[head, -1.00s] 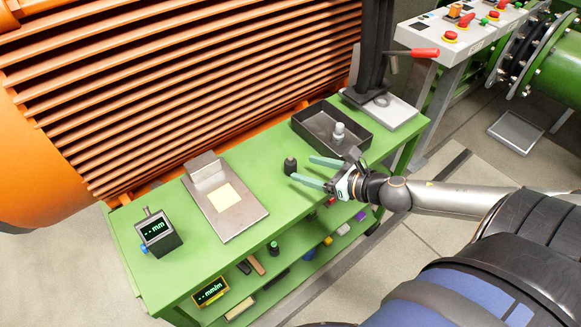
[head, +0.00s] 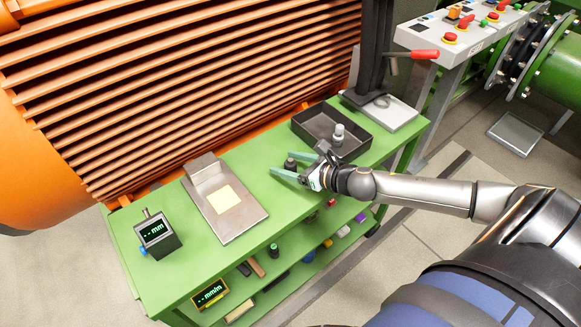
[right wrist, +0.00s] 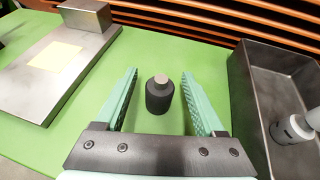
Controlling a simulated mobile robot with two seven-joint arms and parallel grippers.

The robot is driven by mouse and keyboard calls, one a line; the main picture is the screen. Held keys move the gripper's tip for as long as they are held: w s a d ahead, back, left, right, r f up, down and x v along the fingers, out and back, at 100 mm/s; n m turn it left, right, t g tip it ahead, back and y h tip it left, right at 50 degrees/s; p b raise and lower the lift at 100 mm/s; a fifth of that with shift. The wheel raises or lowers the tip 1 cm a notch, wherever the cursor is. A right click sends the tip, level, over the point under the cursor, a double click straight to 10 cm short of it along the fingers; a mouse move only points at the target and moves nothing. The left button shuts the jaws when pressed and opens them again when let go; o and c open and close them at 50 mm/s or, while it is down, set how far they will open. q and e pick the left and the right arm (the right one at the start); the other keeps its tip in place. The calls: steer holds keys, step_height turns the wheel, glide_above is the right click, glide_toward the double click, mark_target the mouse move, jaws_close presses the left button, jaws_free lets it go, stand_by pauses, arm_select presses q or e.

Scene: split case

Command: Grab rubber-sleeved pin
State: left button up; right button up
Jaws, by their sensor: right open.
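The rubber-sleeved pin (head: 290,164) is a short dark cylinder with a paler top, standing upright on the green bench. In the right wrist view the pin (right wrist: 160,93) shows between the two teal fingers, with a gap on each side. My right gripper (head: 281,168) is open around the pin and not visibly touching it; its fingers also show in the right wrist view (right wrist: 158,90). My left gripper is not in view.
A dark metal tray (head: 309,133) holding a grey-white stepped part (head: 338,135) is right of the pin. A metal plate with a block and yellow pad (head: 252,213) lies to the left. The green bench top (head: 185,262) is clear at the front.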

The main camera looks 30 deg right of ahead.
steer(key=shift+x, duration=0.95)
jaws_close()
